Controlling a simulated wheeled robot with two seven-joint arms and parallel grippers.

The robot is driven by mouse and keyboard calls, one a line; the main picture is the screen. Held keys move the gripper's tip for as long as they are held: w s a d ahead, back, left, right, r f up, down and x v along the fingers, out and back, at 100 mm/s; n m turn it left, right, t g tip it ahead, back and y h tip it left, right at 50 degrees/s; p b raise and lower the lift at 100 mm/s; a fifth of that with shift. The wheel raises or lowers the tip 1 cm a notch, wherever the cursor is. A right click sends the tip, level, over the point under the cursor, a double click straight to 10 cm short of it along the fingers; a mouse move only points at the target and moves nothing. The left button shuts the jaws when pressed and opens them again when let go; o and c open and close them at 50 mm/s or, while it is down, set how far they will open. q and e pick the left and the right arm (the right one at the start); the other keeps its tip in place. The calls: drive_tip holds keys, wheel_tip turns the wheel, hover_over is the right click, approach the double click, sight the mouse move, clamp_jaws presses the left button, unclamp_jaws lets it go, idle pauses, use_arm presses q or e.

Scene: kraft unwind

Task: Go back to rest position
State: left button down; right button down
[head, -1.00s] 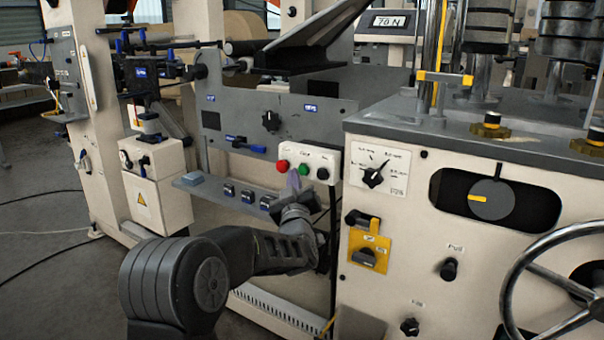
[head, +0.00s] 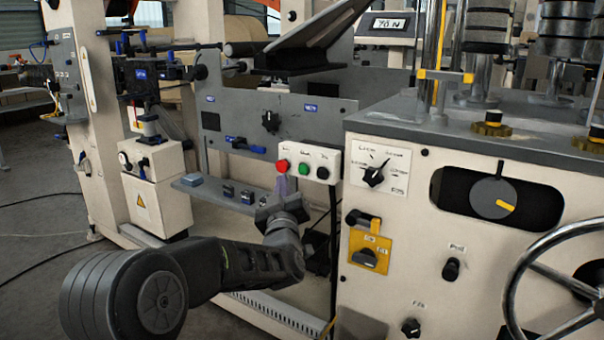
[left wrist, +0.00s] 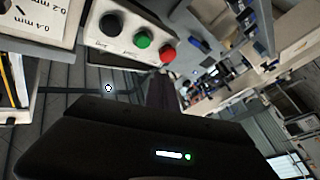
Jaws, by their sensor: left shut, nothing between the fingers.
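My left gripper (head: 283,187) is at the middle of the head view, just below the red button (head: 282,165) of the white button box. It is shut and empty. I cannot tell from the head view how far its tips are from the box. In the left wrist view the shut fingers (left wrist: 163,92) point toward the box, below the red button (left wrist: 168,54), with a gap seeming to show between them. My right gripper is not in view.
The button box also has a green button (head: 303,168) and a black button (head: 323,173). A grey shelf (head: 215,198) with small blocks is left of my gripper. A cream cabinet with a yellow switch plate (head: 370,251) and a handwheel (head: 560,275) stands right. Open floor lies left.

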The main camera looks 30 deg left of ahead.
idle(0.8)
